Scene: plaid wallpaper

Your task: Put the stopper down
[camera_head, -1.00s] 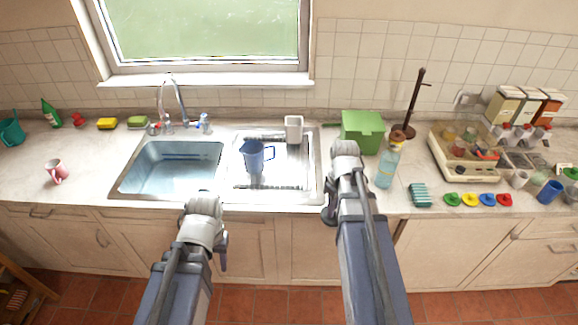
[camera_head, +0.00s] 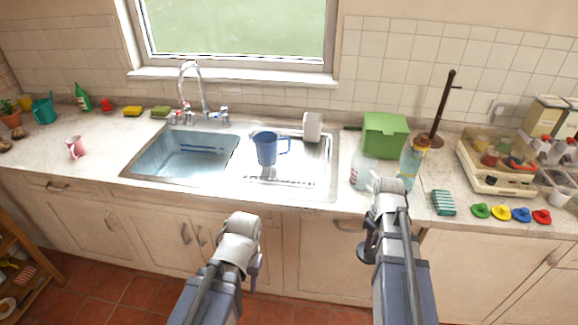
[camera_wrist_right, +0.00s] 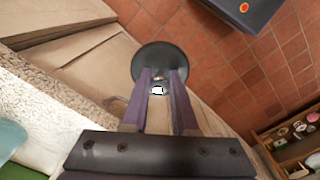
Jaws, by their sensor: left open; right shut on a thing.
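The stopper (camera_wrist_right: 160,62) is a dark round disc. In the right wrist view it sits at the tips of my right gripper's purple fingers (camera_wrist_right: 160,85), which are shut on it, with red floor tiles beyond and below. In the head view the stopper (camera_head: 369,250) shows as a dark disc at the left of my right gripper (camera_head: 385,200), in front of the cabinets and below the counter edge. My left gripper (camera_head: 242,225) is open and empty in front of the cabinets, below the sink (camera_head: 128,172); its fingers are mostly hidden.
A blue jug (camera_head: 266,150) stands on the drainboard, with a white cup (camera_head: 313,126) behind it. A clear bottle (camera_head: 362,170), a yellow-capped bottle (camera_head: 411,168) and a green box (camera_head: 386,136) crowd the counter behind my right gripper. The counter (camera_head: 110,155) left of the sink has free room.

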